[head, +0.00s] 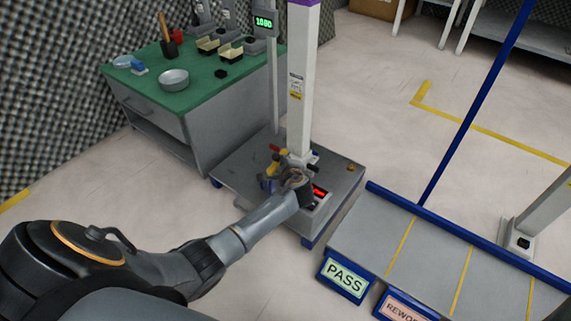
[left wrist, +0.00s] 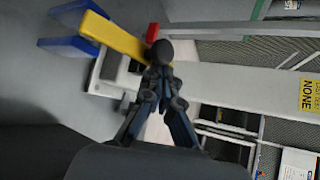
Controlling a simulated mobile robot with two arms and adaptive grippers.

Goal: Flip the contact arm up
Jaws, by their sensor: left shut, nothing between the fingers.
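A yellow bar (left wrist: 112,36) with a blue end piece is likely the contact arm. In the left wrist view it slants from upper left towards a black round knob (left wrist: 162,50). My left gripper is shut and empty. In the left wrist view its fingertips (left wrist: 158,78) meet just below the knob; I cannot tell whether they touch it. My arm hides part of the machine. My right gripper is not in view.
A white column (head: 302,90) rises from the machine (head: 235,175) close behind the gripper. A red display (head: 319,191) is right of it. A green-topped bench (head: 205,90) stands behind left. The PASS bin (head: 343,278) and grey sloped lanes are at right. Open floor lies beyond.

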